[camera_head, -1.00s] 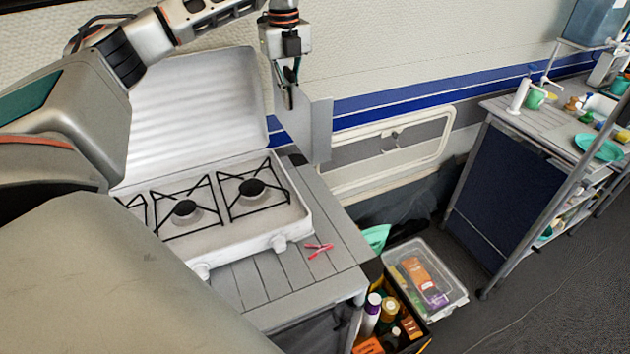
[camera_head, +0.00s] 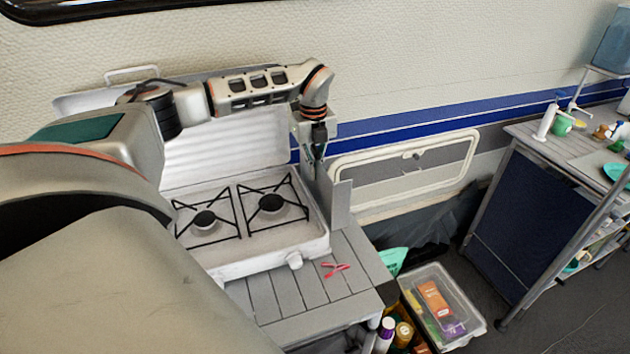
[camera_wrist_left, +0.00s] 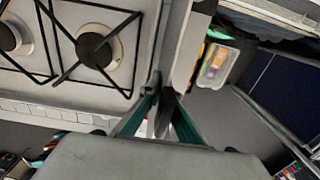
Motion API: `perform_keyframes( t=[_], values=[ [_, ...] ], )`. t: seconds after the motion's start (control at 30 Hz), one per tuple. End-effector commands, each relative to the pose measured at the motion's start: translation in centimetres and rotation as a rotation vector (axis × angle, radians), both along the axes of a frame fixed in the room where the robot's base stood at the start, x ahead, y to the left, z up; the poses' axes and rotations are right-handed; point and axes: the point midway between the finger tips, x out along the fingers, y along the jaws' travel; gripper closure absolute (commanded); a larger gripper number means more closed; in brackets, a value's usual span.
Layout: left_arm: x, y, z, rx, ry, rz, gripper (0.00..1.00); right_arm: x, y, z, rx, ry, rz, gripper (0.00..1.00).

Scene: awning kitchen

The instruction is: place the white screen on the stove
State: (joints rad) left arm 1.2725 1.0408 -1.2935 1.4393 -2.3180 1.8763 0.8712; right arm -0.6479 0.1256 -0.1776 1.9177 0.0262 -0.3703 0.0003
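The white stove (camera_head: 265,257) stands on a slatted table with its lid (camera_head: 225,140) raised; black grates and burners show on top. A pale grey upright panel, apparently the white screen (camera_head: 341,206), is at the stove's right end, with a second face at an angle to it. My left gripper (camera_head: 317,157) points down at the screen's top edge, its fingers close together on it. In the left wrist view the fingers (camera_wrist_left: 163,92) converge at a thin panel edge beside the stove. Whether the screen's bottom touches the table is unclear. My right gripper is not in view.
Red tongs-like pieces (camera_head: 335,269) lie on the slatted table (camera_head: 310,297) in front of the screen. A clear bin (camera_head: 445,305) and bottles are on the floor to the right. A counter (camera_head: 560,150) stands further right. The wall (camera_head: 420,60) is close behind.

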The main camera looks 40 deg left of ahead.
Motion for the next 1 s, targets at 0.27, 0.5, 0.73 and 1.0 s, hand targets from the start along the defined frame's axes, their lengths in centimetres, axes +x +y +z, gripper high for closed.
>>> perform_keyframes(
  t=[0.27,0.5,0.73,1.0],
  values=[
    [0.0,-0.1,-3.5,-0.001,0.002,0.0,1.0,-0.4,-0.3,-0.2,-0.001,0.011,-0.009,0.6],
    [0.0,0.0,-3.7,-0.001,0.0,0.0,1.0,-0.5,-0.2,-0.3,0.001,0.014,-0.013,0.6],
    [-0.1,0.0,-3.9,0.0,0.002,0.001,0.8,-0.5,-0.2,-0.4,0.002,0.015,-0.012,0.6],
    [0.0,0.0,-3.9,0.0,0.002,0.001,0.79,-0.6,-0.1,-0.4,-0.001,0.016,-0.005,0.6]
  ],
)
